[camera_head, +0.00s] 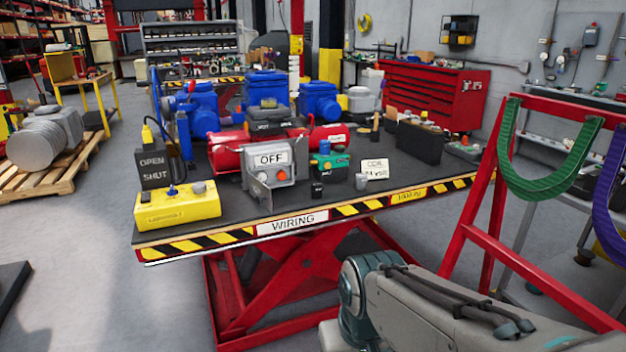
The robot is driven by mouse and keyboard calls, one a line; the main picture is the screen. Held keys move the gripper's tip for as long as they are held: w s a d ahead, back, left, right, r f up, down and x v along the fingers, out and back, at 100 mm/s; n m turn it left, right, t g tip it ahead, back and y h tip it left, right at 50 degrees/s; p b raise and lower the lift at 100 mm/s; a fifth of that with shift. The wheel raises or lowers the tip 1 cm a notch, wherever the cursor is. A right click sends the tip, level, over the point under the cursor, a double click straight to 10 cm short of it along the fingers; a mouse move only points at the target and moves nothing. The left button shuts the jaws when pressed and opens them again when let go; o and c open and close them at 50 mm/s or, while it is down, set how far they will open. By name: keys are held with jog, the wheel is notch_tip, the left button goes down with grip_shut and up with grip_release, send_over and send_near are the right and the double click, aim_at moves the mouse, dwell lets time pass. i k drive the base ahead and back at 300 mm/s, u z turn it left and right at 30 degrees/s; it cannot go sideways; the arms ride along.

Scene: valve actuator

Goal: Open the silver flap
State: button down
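A grey-silver control box (270,162) with an "OFF" display and an orange-red button stands near the front edge of the work table (220,232). A silver metal plate (262,192), which looks like the flap, is at the lower front of this box. It appears to hang down at a slant; its hinge and exact position are too small to tell. My arm (440,305) reaches in at the bottom right, in front of the table and well apart from the box. My gripper is not in view.
A yellow box (177,207) and an "OPEN SHUT" box (155,170) stand left of the control box. A small green-and-blue device (328,163) is to its right. Red and blue actuators (267,88) stand behind. A red frame (482,190) with hanging slings stands at right.

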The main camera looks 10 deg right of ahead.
aim_at(260, 190)
jog(key=z, duration=0.15)
jog(key=i, duration=1.25)
jog(key=u, duration=0.45)
